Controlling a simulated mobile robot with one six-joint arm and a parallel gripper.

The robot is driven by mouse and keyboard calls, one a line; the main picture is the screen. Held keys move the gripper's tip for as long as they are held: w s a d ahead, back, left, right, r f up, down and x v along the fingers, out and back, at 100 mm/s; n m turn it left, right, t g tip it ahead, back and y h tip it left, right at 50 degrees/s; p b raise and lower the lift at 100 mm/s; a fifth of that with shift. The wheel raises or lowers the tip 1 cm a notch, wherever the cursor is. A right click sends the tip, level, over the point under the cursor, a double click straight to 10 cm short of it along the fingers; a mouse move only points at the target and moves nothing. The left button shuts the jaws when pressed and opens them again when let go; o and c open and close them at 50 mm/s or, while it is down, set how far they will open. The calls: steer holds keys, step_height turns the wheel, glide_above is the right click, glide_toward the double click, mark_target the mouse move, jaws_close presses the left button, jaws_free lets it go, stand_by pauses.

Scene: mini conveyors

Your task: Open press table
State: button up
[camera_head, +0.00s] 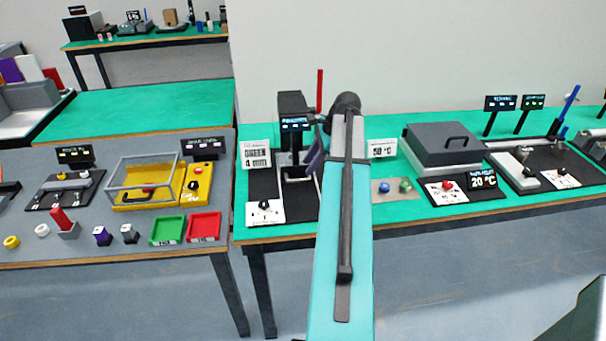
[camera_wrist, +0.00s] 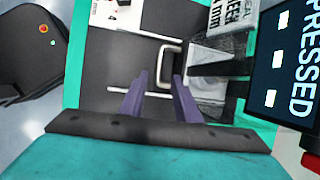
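The press machine (camera_head: 291,108) stands on the green table, with a dark column, a red lever (camera_head: 320,90) pointing up and a small display (camera_head: 295,124). In the wrist view its display (camera_wrist: 287,65) reads "PRESSED". A pale metal U-shaped handle (camera_wrist: 161,66) shows at the press, beside a light block (camera_wrist: 208,88). My gripper (camera_wrist: 156,82) has its two purple fingers apart, with the handle just beyond and near the right finger. I cannot tell whether they touch. In the head view my gripper (camera_head: 316,157) is right of the press, partly hidden by my arm.
A grey table (camera_head: 30,245) adjoins on the left.

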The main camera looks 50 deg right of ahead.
mark_target(300, 179)
steer(key=shift+p+x, duration=0.55)
steer(key=shift+x, duration=2.65)
jaws_close()
